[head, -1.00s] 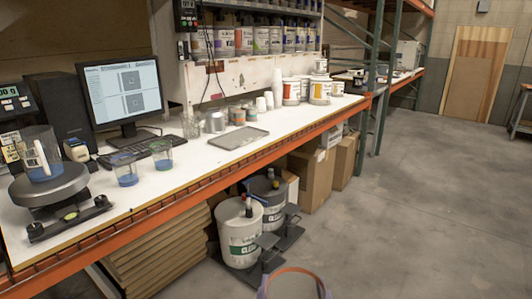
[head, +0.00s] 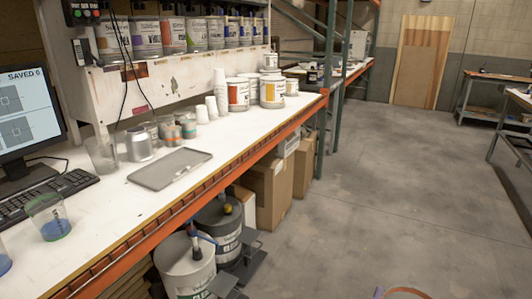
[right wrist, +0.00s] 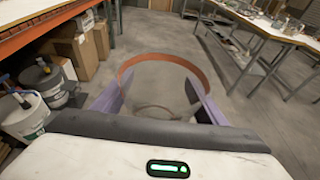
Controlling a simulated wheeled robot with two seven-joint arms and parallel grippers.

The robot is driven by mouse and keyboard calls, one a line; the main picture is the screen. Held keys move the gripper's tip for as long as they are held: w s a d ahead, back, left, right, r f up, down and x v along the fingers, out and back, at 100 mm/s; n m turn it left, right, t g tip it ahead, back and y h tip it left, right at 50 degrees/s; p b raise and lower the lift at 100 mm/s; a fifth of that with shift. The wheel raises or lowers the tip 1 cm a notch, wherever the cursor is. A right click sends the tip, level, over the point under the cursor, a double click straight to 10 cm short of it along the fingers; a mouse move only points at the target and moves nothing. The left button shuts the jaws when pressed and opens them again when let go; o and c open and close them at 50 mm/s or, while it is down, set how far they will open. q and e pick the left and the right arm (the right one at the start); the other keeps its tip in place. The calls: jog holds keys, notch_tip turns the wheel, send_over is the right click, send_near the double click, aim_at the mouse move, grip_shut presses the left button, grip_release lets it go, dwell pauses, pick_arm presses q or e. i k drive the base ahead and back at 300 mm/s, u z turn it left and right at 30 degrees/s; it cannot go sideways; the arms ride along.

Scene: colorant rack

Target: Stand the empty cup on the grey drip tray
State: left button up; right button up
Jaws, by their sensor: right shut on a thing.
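A clear cup with an orange rim band (right wrist: 197,70) is between the two purple fingers of my right gripper (right wrist: 153,88), which is shut on it. The floor shows through the cup and no liquid is visible in it. My left gripper is not in view.
Left of the tray stand a clear beaker (head: 101,154) and a metal can (head: 139,145). A cup with blue liquid (head: 48,217) stands nearer. Behind are small jars, white paper cups (head: 219,90) and paint cans (head: 238,94). The orange bench edge (head: 190,195) lies between tray and aisle.

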aim_at(158, 175)
jog(key=u, duration=0.5)
jog(key=i, duration=1.35)
jog(key=u, duration=1)
